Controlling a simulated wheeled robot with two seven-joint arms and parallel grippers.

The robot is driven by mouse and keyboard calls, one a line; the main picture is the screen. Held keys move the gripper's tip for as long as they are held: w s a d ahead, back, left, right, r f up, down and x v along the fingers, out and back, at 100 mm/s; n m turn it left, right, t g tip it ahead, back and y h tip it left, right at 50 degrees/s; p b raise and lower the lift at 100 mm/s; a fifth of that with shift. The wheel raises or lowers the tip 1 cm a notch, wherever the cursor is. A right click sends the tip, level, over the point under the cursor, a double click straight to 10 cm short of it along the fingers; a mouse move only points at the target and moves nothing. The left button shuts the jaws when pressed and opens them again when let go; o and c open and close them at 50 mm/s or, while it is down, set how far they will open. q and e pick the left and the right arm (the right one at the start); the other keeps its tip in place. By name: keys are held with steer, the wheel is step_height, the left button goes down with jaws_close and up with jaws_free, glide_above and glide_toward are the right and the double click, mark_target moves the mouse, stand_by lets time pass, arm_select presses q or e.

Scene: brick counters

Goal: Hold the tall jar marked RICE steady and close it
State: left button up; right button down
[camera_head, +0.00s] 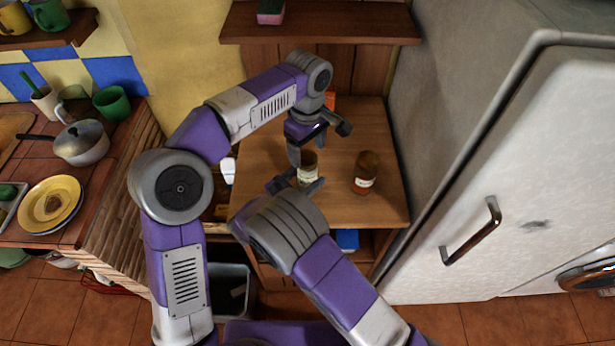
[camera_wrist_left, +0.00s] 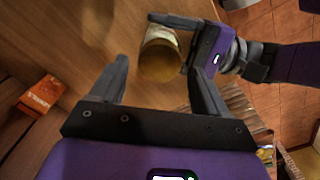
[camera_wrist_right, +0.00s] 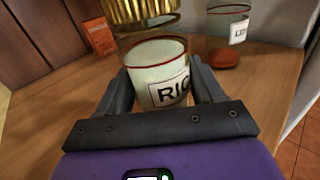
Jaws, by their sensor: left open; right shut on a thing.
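The tall RICE jar (camera_head: 307,170) stands upright on the wooden counter. Its label and pale contents show in the right wrist view (camera_wrist_right: 160,75). My right gripper (camera_head: 296,184) is shut on the jar's body, one finger on each side. A ribbed gold lid (camera_wrist_right: 140,12) is at the top of the jar; I cannot tell whether it is fully seated. The left wrist view shows the lid from above (camera_wrist_left: 160,62). My left gripper (camera_head: 318,142) is open and empty above the jar, its fingers spread with the lid visible between and beyond them.
A second glass jar (camera_head: 366,173), with reddish contents and a label starting "LE", stands to the right. An orange box (camera_wrist_right: 99,36) stands farther back. A wooden shelf (camera_head: 320,30) overhangs the back, and a white fridge (camera_head: 500,180) bounds the right. Counter front right is clear.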

arm_select(q)
steer(key=shift+f, duration=1.05)
